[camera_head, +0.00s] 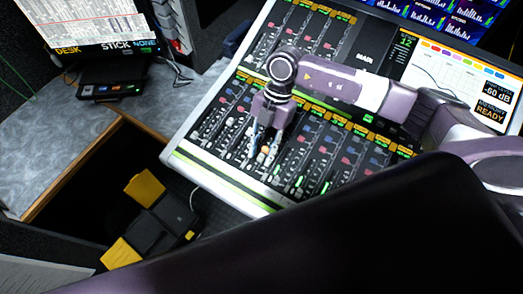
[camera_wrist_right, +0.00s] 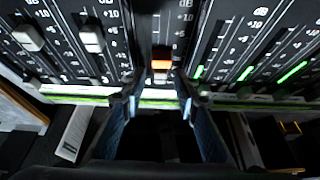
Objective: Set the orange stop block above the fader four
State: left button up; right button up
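The mixing desk (camera_head: 225,181) has rows of faders, and my right gripper (camera_head: 263,153) is low over its near fader bank. In the right wrist view the orange stop block (camera_wrist_right: 161,65) sits in a fader lane at the centre, with a pale band across it. My right gripper (camera_wrist_right: 159,103) has its two fingers apart, and the block shows just beyond the gap between the tips, apart from both. White fader caps (camera_wrist_right: 92,40) stand in the lanes to the left. I cannot read which lane is fader four. My left gripper is not in view.
Green-lit slots (camera_wrist_right: 245,73) lie right of the block. A green strip (camera_wrist_right: 75,100) runs along the desk's near edge. A black and yellow case (camera_head: 160,222) lies in the recess left of the desk. A small black device (camera_head: 110,88) stands on the grey counter.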

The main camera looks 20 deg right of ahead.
jog(key=v, duration=1.2)
dwell(0.5)
